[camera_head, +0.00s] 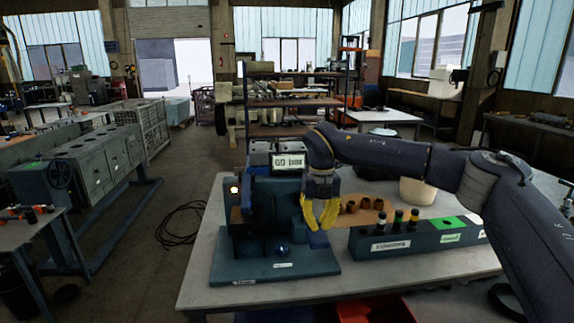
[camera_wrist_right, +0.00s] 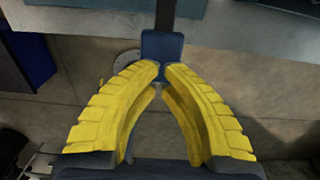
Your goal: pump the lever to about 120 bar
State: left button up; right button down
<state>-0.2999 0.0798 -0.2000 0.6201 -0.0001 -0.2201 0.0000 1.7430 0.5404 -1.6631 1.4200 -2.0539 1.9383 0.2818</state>
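The pump unit is a dark blue-grey stand (camera_head: 272,266) on the table, with a display (camera_head: 288,161) on top that appears to read 60 bar. The lever's blue grip (camera_head: 318,240) is at the right side of the unit. My right gripper (camera_head: 320,227) points down at it with yellow fingers. In the right wrist view the fingertips (camera_wrist_right: 162,68) are drawn close together on the blue grip (camera_wrist_right: 162,44), covering part of its sides. A dark bar (camera_wrist_right: 165,12) runs away from the grip. My left gripper is out of view.
A labelled dark rack (camera_head: 415,240) with colour-topped parts stands right of the pump. The table's front left corner (camera_head: 200,285) is bare.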

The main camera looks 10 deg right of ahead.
jog(key=shift+r, duration=2)
jog(key=shift+w+f+n, duration=0.1)
jog(key=shift+f+n, duration=0.9)
jog(key=shift+n, duration=0.5)
jog(key=shift+f+n, duration=1)
jog(key=shift+n, duration=0.5)
